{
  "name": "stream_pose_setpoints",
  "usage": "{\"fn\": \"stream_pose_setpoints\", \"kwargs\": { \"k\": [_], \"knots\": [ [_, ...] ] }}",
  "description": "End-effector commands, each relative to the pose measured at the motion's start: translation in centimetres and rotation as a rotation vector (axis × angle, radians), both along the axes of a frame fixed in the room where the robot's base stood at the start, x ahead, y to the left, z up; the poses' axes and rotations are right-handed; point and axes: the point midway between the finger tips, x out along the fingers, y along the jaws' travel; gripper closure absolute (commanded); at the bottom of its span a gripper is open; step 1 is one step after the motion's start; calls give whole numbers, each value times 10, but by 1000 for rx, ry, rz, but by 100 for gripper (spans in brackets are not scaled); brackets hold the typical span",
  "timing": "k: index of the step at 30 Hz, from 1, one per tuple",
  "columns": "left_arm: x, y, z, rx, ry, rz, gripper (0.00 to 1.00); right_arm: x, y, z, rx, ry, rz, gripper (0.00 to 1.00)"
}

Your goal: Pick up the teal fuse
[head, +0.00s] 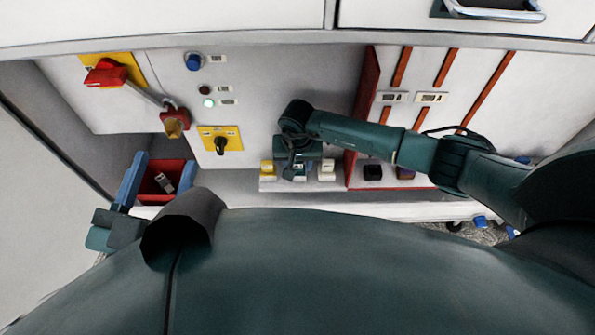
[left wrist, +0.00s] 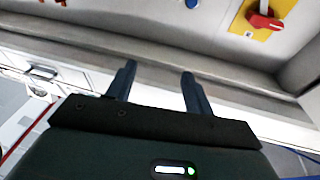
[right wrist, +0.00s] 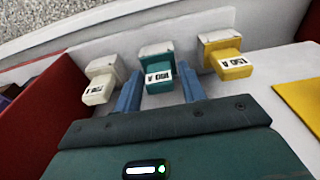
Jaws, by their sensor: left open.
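The teal fuse (right wrist: 157,68), with a white label on its front, sits on a pale ledge between a white fuse (right wrist: 103,80) and a yellow fuse (right wrist: 224,56). In the head view the teal fuse (head: 299,172) is partly hidden by my right gripper (head: 298,160). In the right wrist view my right gripper (right wrist: 158,72) is open. Its blue fingers stand left and right of the teal fuse with small gaps showing. Whether the fingertips reach past the fuse front is unclear. My left gripper (head: 163,165) is open and empty in front of the red bin (head: 152,188); it also shows in the left wrist view (left wrist: 158,75).
A yellow-plated red switch (head: 106,74), a red and yellow handle (head: 174,121) and a black knob on a yellow plate (head: 220,143) are on the panel. A red-edged divider (head: 366,100) stands right of the white fuse. A small labelled item (head: 164,182) lies in the bin.

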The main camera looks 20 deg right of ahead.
Motion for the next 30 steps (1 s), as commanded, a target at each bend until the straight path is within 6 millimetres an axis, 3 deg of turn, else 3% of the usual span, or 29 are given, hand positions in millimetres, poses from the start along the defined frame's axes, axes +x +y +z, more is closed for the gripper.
{"fn": "stream_pose_setpoints", "kwargs": {
  "k": [13,23,30],
  "knots": [
    [0,-1,-7,7,12,-1,48,0,0,0,0,0,0,96],
    [0,-1,-3,10,11,0,48,1,-1,5,0,-1,-2,96],
    [0,1,9,50,-2,12,48,4,-4,34,-1,-3,-15,96]
  ]
}}
